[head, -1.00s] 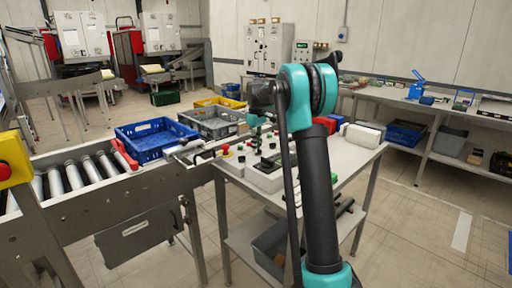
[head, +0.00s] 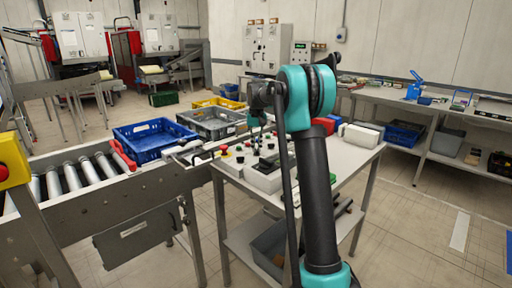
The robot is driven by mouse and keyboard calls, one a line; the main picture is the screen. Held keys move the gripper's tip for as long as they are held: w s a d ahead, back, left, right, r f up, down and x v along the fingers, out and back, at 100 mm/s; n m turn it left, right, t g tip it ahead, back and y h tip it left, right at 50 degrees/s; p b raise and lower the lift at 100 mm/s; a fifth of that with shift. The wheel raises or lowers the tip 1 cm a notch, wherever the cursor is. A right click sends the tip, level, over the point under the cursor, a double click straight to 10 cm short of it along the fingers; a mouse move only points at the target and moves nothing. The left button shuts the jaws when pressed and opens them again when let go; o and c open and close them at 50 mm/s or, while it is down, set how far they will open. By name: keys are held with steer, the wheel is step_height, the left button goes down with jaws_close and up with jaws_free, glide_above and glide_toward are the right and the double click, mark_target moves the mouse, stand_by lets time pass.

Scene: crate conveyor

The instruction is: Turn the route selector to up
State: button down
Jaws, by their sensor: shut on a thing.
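The control panel (head: 262,174) is a light box with several dark knobs and coloured buttons on a white-topped table. My gripper (head: 257,121) is small and dark behind my arm, pointing down over the far part of the panel controls. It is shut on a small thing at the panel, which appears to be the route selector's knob. The knob itself is hidden by the fingers and arm, so I cannot read which way it points.
A roller conveyor (head: 75,178) runs at the left, with a blue crate (head: 150,150) and a grey crate (head: 212,133) beside the table. A yellow crate (head: 215,102) stands behind them. Red and white boxes (head: 362,135) sit at the table's right. Open floor lies at the right.

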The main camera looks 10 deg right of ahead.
steer(key=shift+m, duration=0.6)
steer(key=c, duration=1.6)
jaws_free()
steer(key=shift+r, duration=0.1)
step_height(320, 180, up, 12)
steer(key=shift+f, duration=0.1)
